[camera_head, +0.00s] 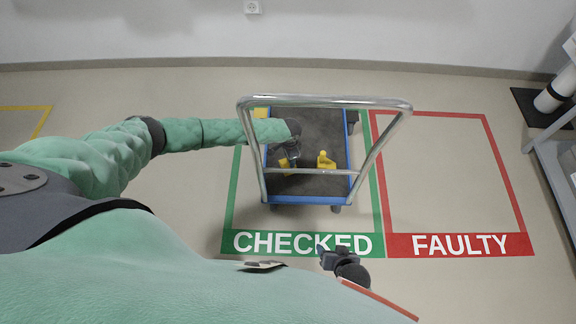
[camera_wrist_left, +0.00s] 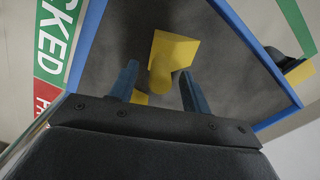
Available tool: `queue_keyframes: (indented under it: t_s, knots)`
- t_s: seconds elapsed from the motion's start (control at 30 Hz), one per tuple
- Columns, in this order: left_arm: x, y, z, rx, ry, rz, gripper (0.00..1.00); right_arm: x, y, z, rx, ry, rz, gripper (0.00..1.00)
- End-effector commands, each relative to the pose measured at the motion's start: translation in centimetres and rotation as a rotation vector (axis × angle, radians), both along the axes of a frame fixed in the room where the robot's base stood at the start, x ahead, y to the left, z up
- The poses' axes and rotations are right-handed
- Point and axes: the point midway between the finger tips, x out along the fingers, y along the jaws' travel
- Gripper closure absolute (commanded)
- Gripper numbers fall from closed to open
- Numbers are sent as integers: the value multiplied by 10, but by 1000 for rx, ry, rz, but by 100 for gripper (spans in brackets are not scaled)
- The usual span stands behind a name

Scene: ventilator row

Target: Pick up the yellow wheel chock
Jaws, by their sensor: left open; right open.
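A yellow wheel chock (camera_head: 285,163) is on the dark deck of a cart (camera_head: 310,199), at the tip of my left gripper (camera_head: 291,157). In the left wrist view this chock (camera_wrist_left: 178,46) has a block body and a rounded post pointing toward me. My left gripper's blue fingers (camera_wrist_left: 158,76) are open, one on each side of the post, not visibly closed on it. A second yellow chock (camera_head: 326,161) stands to the right on the deck; part of it shows beside a finger in the left wrist view (camera_wrist_left: 140,98). My right gripper (camera_head: 327,253) is open below the cart.
The cart's metal handle (camera_head: 325,102) arches over the deck. The cart stands in the green CHECKED zone (camera_head: 231,205). The red FAULTY zone (camera_head: 440,165) is empty. A shelf (camera_head: 556,165) stands at the right.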

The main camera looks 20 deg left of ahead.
Motion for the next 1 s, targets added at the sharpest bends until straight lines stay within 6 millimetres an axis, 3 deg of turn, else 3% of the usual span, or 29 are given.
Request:
queue_keyframes:
  t_s: [0.13, 0.43, 0.6, 0.7, 1.0]
  knots:
    - [1, -1, -15, -1, -1, 1, 52, 0, 0, -4, 1, -4, -1, 35]
    - [1, 0, -18, -1, -1, 1, 52, 0, 1, -3, 2, -7, -2, 35]
    - [1, 0, -18, -1, -1, 1, 85, -1, 1, -4, 2, -6, -1, 35]
    - [1, 0, -18, -1, -1, 1, 100, -1, 1, -4, 1, -5, -1, 35]
    - [1, 0, -18, -1, -1, 1, 100, -1, 0, -4, 1, -4, -2, 35]
